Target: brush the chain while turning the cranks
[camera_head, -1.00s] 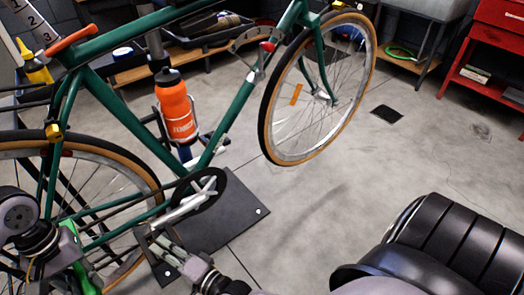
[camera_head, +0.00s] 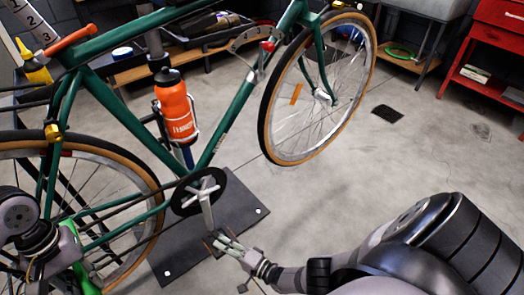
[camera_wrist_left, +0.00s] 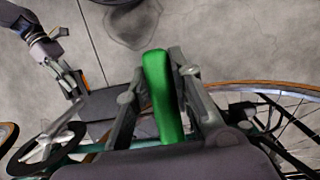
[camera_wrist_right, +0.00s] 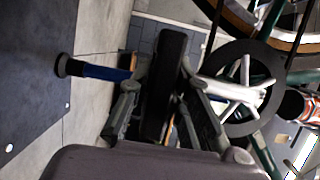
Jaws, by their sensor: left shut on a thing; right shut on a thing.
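The green bike's silver crank arm (camera_head: 207,208) points nearly straight down from the black chainring (camera_head: 178,200). My right gripper (camera_head: 222,241) is shut on the pedal at the crank's lower end; the dark pedal (camera_wrist_right: 168,75) fills its jaws in the right wrist view. The chain (camera_head: 128,201) runs left from the chainring toward the rear wheel. My left gripper (camera_wrist_left: 160,88) is shut on a green-handled brush (camera_wrist_left: 163,97). The brush also shows at the lower left of the head view (camera_head: 84,272). Its bristles are hidden, so I cannot tell whether they touch the chain.
The rear wheel (camera_head: 150,180) is close beside my left gripper. A dark stand plate (camera_head: 235,205) lies under the cranks. An orange bottle (camera_head: 175,105) sits on the frame. A red shelf unit (camera_head: 482,75) stands at the far right.

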